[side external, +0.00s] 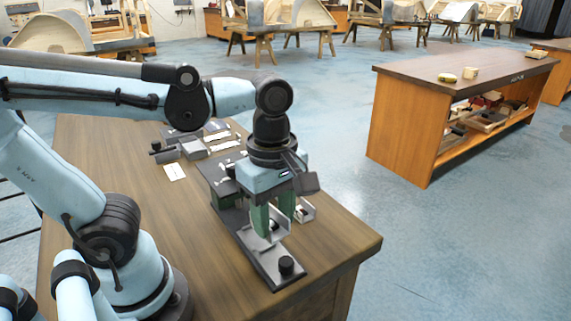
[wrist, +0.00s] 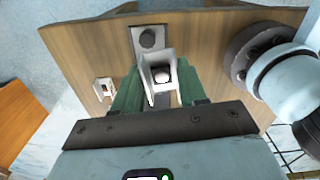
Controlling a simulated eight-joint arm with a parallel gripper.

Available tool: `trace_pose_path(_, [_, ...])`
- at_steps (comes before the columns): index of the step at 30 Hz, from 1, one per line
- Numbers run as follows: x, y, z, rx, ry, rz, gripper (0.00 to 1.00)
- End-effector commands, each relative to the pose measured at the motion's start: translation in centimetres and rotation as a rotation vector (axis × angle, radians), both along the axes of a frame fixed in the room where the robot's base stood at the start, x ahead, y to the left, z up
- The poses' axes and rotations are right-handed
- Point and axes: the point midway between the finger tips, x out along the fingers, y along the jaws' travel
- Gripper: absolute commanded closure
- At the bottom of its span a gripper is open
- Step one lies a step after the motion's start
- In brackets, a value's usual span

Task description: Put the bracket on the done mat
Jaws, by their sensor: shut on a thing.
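My gripper (side external: 272,216) has green fingers pointing down, shut on a pale grey-white bracket (side external: 278,229). In the wrist view the bracket (wrist: 145,68) shows between the green fingers, with a pale round shape inside it. The bracket is at a long dark fixture plate (side external: 256,257) with a black knob (side external: 286,265) at its near end. I cannot tell whether the bracket touches the plate. A second small pale bracket-like piece (side external: 306,212) lies beside the plate, also in the wrist view (wrist: 104,88). I cannot identify the done mat for certain.
The wooden table (side external: 335,243) has bare room along its front right. Grey blocks and pale strips (side external: 222,140) lie at the back, with a white card (side external: 174,172) nearby. Another workbench (side external: 410,125) stands apart at the right.

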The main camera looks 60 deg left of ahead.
Motion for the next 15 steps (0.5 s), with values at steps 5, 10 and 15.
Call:
trace_pose_path(5, [4.7, 2.8, 1.0, 0.000, -0.001, 0.219, 0.95])
trace_pose_path(10, [9.0, 6.6, 1.2, 0.000, -0.001, 0.436, 0.95])
trace_pose_path(15, [12.7, 11.5, 0.7, 0.000, -0.001, 0.650, 0.95])
